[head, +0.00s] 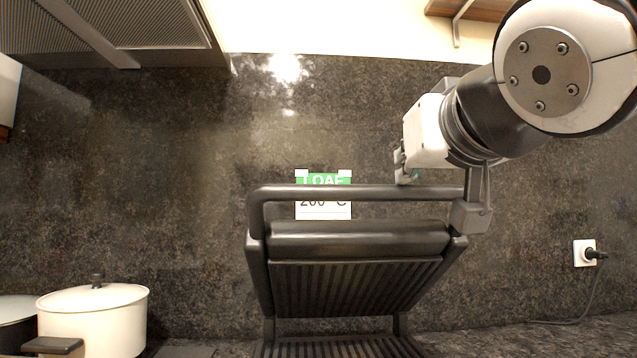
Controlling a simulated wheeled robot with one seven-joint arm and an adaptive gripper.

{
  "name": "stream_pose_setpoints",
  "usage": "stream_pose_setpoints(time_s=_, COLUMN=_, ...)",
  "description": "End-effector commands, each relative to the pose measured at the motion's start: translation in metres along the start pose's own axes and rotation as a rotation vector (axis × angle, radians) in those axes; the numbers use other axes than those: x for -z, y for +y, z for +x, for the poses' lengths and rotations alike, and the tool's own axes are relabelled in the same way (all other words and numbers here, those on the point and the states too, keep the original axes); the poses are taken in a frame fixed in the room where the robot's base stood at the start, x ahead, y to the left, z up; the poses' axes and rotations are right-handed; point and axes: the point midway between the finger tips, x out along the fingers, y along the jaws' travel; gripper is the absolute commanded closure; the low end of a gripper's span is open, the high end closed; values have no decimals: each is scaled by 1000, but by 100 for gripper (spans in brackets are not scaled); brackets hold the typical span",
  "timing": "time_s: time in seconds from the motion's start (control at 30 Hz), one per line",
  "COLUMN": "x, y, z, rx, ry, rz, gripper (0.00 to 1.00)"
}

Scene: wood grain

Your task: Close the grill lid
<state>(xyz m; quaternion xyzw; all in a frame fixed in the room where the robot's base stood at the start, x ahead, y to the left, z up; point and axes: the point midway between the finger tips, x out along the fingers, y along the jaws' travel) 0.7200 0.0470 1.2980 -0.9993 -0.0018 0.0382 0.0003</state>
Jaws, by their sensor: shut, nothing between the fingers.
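The grill lid (357,240) is raised, with its ribbed underside (340,288) showing above the lower grill plate (340,347) at the bottom edge of the head view. A dark bar handle (350,193) runs across the top of the lid. My gripper (440,196) is at the right end of this handle. One finger shows behind or above the bar, and the other shows in front of its right corner. The fingers are shut with nothing held. I cannot tell whether they touch the handle.
A white pot with a lid (95,318) stands at the lower left. A green and white card reading "LOAF" and "200 °C" (323,208) is on the wall behind the handle. A plugged socket (585,252) with a hanging cord is at the right.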

Motion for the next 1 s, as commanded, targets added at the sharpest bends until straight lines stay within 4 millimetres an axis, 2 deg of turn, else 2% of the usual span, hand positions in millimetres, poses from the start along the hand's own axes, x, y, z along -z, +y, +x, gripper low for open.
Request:
stream_pose_setpoints(time_s=0.03, x=-12, y=0, z=-4, rx=1, ry=2, rz=1, gripper=100)
stream_pose_setpoints(time_s=0.37, x=-54, y=1, z=-33, rx=0, ry=-1, rz=-1, gripper=100)
stream_pose_setpoints(time_s=0.67, x=-100, y=1, z=-57, rx=0, ry=-2, rz=-1, gripper=100)
stream_pose_setpoints(time_s=1.0, x=-164, y=1, z=-78, rx=0, ry=-4, rz=-1, gripper=100)
